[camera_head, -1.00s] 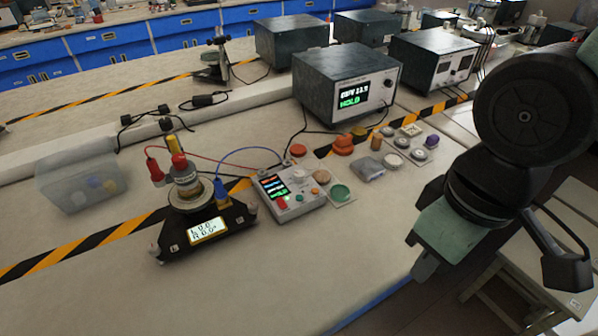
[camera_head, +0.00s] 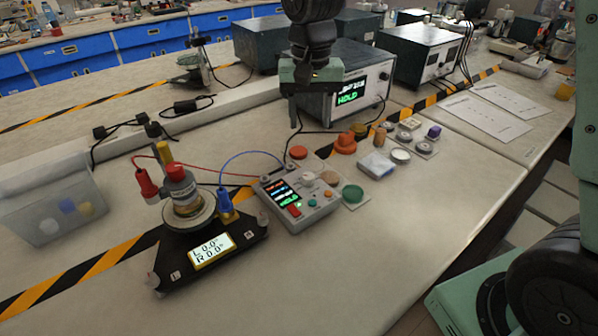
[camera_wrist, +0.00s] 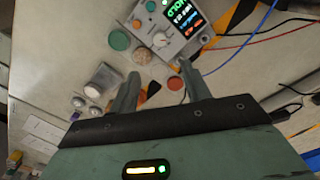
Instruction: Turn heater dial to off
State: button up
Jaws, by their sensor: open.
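The control box (camera_head: 297,199) is grey-white with a lit screen, coloured buttons and a pale round dial (camera_head: 308,179). It sits on the bench, right of the tripod stand with a small vessel. In the wrist view the pale dial (camera_wrist: 159,40) shows near the top, with a pointer mark. I cannot read its setting or any heater label. My gripper (camera_head: 296,112) hangs above and behind the box in the head view, touching nothing. In the wrist view its two fingers (camera_wrist: 162,76) are apart with nothing between them, and the dial lies beyond their tips.
The tripod stand (camera_head: 172,250) holds a vessel (camera_head: 183,197) with red and blue leads. Coloured knobs and discs, including a green disc (camera_head: 352,194) and an orange knob (camera_head: 346,142), lie right of the box. A dark instrument (camera_head: 372,105) reading HOLD stands behind. The front bench is clear.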

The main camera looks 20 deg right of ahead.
aim_at(308, 176)
notch_tip(308, 176, down, 15)
jog(key=shift+r, duration=0.1)
dwell(0.4)
jog(key=c, duration=1)
